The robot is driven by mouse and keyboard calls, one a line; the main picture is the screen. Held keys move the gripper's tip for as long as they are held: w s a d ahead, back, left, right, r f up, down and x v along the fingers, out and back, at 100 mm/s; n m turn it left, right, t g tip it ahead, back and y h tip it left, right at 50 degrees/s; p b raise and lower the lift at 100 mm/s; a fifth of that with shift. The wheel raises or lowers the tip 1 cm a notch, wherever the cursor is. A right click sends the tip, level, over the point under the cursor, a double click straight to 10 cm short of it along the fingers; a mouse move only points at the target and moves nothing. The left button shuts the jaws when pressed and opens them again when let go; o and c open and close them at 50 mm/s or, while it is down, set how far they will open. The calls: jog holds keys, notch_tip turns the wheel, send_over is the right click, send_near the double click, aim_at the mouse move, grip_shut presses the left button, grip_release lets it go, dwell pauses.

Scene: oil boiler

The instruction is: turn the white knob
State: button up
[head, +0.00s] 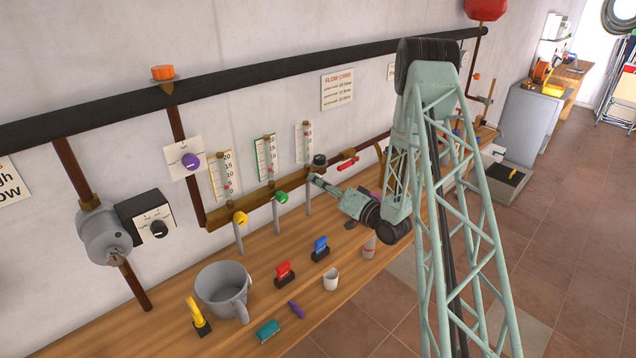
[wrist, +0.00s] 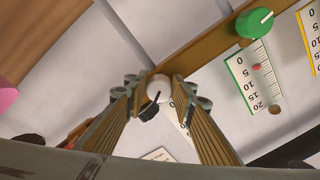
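The white knob (wrist: 159,87) shows in the wrist view as a pale round shape on the wooden board, between the two fingertips of my gripper (wrist: 158,93). The fingers stand apart, one on each side of it, and I see a narrow gap at both sides. A small black part (wrist: 150,106) covers the lower left of the knob. In the head view my gripper (head: 315,179) reaches to the board at the right-hand gauge. There I cannot make out the white knob clearly behind the fingers.
A green knob (head: 281,197) and a yellow knob (head: 241,218) sit on the board to the left. A red lever valve (head: 347,164) is to the right. The wooden bench (head: 270,252) below carries a grey mug (head: 222,287) and several small items.

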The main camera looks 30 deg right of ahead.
jog(key=c, duration=0.4)
jog(key=shift+f+n+b, duration=0.15)
jog(key=shift+n+b, duration=0.65)
jog(key=shift+b, duration=0.45)
jog(key=shift+d+n+b, duration=0.1)
jog(key=shift+n+b, duration=1.5)
jog(key=shift+b, duration=0.4)
jog(key=o, duration=0.9)
jog(key=shift+s, duration=0.1)
jog(key=v, duration=1.1)
jog(key=shift+s, duration=0.35)
